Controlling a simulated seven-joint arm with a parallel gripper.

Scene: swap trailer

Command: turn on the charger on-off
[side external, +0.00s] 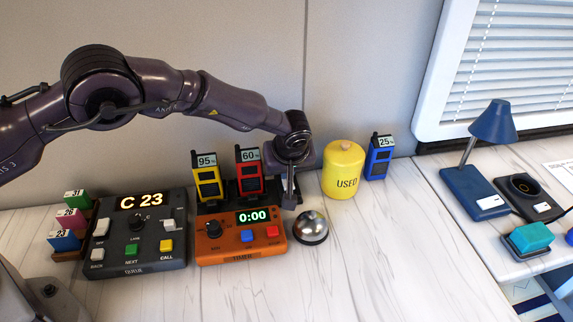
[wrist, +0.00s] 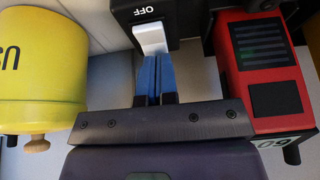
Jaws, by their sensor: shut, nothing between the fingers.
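The charger (wrist: 124,14) is a black unit behind the orange timer. Its on-off switch (wrist: 151,38) is a white rocker with the word OFF beside it, at the top middle of the wrist view. My gripper (wrist: 155,66) is shut and empty, its blue fingertips right at the end of the white rocker. I cannot tell whether they touch it. In the side view my gripper (side external: 289,202) points down at the right end of the charger and hides the switch. A red battery (side external: 249,173) and a yellow battery (side external: 208,183) stand in the charger.
A yellow canister marked USED (side external: 343,172) and a blue battery (side external: 379,158) stand to the right. The orange timer (side external: 222,252), a silver bell (side external: 311,228) and a dark control panel (side external: 115,258) are in front or left.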

